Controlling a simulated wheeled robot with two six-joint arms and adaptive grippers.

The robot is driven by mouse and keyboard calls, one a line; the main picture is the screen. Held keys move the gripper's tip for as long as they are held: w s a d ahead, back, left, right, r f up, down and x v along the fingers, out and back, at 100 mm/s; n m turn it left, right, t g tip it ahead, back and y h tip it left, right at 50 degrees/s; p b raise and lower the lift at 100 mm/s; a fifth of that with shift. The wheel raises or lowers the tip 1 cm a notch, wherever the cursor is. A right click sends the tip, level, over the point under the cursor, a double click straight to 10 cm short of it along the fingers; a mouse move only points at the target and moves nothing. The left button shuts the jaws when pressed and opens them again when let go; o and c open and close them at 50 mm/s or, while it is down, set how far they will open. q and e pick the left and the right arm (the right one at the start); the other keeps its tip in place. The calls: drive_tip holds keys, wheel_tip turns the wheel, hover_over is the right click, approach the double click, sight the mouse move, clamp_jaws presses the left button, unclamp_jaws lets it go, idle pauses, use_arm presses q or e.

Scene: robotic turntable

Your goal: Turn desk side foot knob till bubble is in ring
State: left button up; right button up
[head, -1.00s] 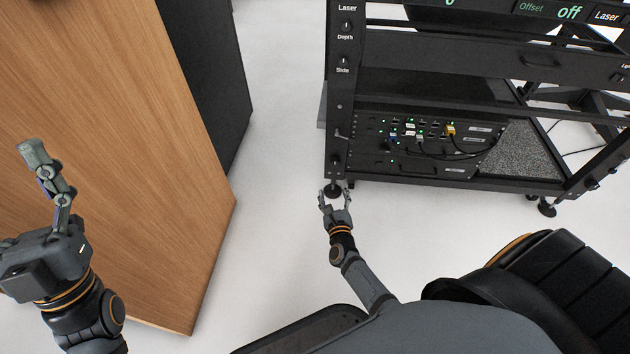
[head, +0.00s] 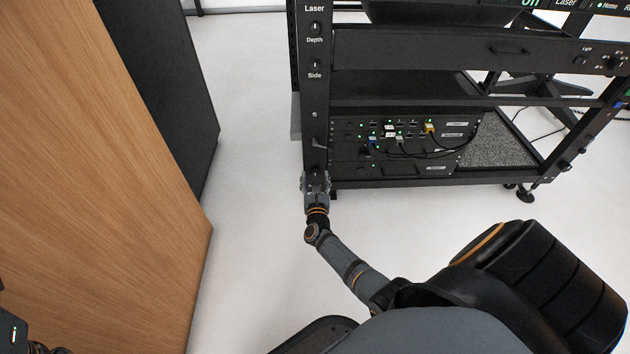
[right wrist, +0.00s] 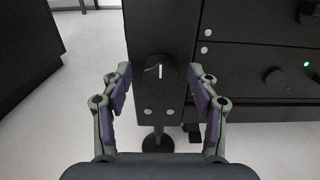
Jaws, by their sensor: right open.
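The black rack desk's front-left post (head: 316,110) runs down to its lower end, where my right gripper (head: 316,180) hides it in the head view. In the right wrist view a dark round knob (right wrist: 158,72) with a white upright mark sits low on the post's face. A round black foot (right wrist: 158,143) stands on the floor below it. My right gripper's open fingers (right wrist: 161,85) lie to either side of the knob, with nothing held; contact cannot be told. Only a bit of my left arm shows at the lower left corner. No bubble or ring is visible.
A wooden panel (head: 95,170) and a dark cabinet side (head: 165,80) stand at the left. White floor (head: 245,190) lies clear between them and the rack. A shelf unit with cables (head: 405,140) is right of the post.

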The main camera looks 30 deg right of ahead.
drive_tip(key=shift+w+d, duration=0.15)
drive_tip(key=shift+w, duration=0.05)
drive_tip(key=shift+c, duration=0.3)
drive_tip(key=c, duration=1.1)
drive_tip(key=shift+n, duration=0.3)
